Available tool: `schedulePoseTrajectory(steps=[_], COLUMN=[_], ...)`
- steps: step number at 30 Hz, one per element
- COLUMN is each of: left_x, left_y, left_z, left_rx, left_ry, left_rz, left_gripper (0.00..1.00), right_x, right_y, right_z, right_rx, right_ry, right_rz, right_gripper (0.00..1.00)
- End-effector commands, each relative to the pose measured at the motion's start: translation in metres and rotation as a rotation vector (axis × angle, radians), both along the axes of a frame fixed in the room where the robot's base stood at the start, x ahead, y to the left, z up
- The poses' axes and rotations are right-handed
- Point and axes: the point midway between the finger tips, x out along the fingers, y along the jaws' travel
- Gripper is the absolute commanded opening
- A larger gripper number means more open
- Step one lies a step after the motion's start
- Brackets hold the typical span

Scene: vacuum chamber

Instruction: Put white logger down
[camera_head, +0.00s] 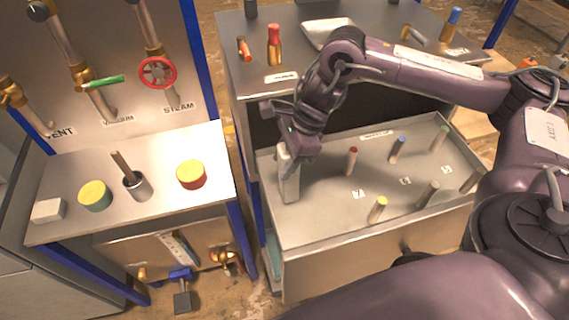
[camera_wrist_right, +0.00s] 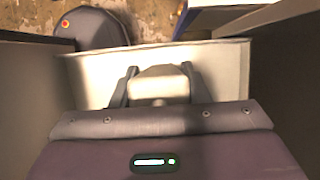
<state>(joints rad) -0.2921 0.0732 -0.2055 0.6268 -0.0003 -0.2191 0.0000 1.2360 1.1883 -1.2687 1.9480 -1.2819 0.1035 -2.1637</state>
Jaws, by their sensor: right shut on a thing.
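The white logger (camera_head: 289,180) is a pale upright block at the left end of the open drawer (camera_head: 330,205) in the head view. My right gripper (camera_head: 290,152) reaches down over it from above and is shut on its top. In the right wrist view the logger (camera_wrist_right: 160,84) sits between the two dark fingers. Its lower end is at or just above the drawer floor; I cannot tell if it touches. My left gripper is not in view.
The drawer holds several upright pegs with coloured tops, such as a red one (camera_head: 351,160). The cabinet top (camera_head: 270,95) is above it. A steel bench (camera_head: 150,205) at left carries a white block (camera_head: 48,210), a yellow-green cap (camera_head: 95,195) and a red-yellow cap (camera_head: 191,175).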

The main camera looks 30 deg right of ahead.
Motion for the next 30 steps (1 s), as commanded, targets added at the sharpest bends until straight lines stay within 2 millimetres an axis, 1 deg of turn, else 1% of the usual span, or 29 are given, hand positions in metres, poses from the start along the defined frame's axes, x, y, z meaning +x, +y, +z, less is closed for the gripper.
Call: schedulePoseTrajectory(steps=[1, 3, 5, 13, 16, 17, 18, 21, 30], left_x=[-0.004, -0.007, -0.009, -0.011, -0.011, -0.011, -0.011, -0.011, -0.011], left_y=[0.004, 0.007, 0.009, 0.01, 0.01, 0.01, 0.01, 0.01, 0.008], left_z=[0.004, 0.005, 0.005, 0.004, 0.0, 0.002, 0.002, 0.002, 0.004], left_rx=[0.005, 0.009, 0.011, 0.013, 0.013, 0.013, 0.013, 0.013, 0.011], left_ry=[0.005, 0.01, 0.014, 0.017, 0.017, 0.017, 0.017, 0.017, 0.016], left_rz=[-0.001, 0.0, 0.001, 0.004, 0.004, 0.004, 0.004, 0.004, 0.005], left_gripper=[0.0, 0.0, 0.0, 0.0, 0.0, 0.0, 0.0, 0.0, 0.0], right_x=[0.0, 0.0, 0.0, 0.001, 0.001, 0.0, 0.0, 0.0, 0.0], right_y=[0.0, 0.0, 0.0, 0.0, 0.0, 0.0, 0.0, 0.0, 0.0], right_z=[-0.006, -0.015, -0.02, -0.023, -0.026, -0.025, -0.024, -0.024, -0.022], right_rx=[0.001, 0.0, 0.001, 0.001, 0.0, 0.001, 0.001, 0.0, 0.001], right_ry=[0.002, 0.001, 0.0, -0.003, -0.002, -0.002, -0.002, -0.001, -0.002], right_rz=[0.0, -0.001, 0.0, 0.0, 0.0, 0.001, 0.001, 0.001, 0.001], right_gripper=[0.0, 0.0, 0.0, 0.0, 0.0, 0.46, 0.51, 0.63, 0.63])
